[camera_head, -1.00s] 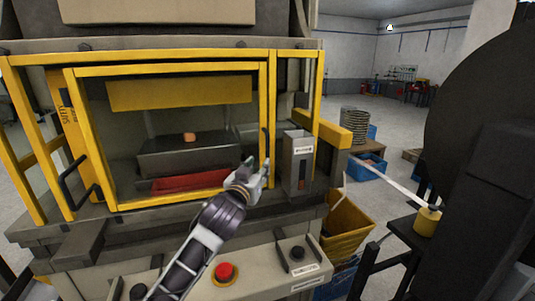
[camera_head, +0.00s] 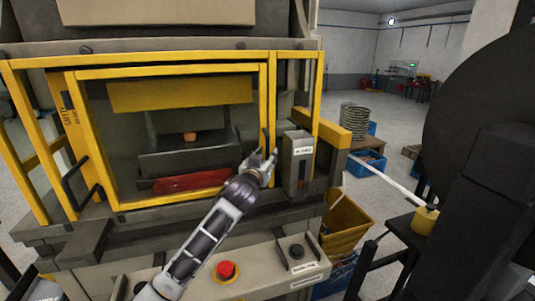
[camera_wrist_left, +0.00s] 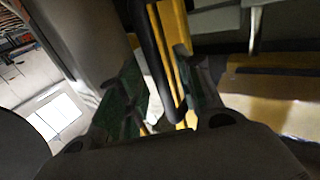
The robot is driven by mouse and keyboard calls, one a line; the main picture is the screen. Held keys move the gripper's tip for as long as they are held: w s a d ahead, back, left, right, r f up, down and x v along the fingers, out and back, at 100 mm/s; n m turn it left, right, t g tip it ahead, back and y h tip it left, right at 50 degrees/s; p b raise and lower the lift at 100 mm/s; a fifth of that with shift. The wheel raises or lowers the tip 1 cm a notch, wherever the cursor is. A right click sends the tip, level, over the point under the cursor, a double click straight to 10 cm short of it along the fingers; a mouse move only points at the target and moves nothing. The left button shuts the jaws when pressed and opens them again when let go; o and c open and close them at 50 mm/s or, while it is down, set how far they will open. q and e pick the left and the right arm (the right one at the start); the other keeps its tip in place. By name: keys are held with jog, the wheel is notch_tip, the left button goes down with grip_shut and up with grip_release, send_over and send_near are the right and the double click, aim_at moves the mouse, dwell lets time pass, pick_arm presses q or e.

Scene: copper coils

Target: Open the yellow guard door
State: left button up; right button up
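The yellow guard door (camera_head: 165,69) is a framed clear panel on the front of the machine and stands shut. Its black handle (camera_head: 265,137) is on the right side of the frame. It also shows in the left wrist view (camera_wrist_left: 158,62) as a dark bar running down between my fingers. My left gripper (camera_head: 266,158) is at the lower end of this handle, its fingers apart on either side of it. In the left wrist view the gripper (camera_wrist_left: 160,100) shows green pads with a gap between them. My right gripper is not in view.
A grey switch box (camera_head: 298,162) stands close to the right of my left gripper. Behind the door is a red tray (camera_head: 190,181). A black reel (camera_head: 485,100) fills the right side.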

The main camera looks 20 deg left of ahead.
pick_arm(q)
jog(key=shift+w, duration=0.9)
grip_shut()
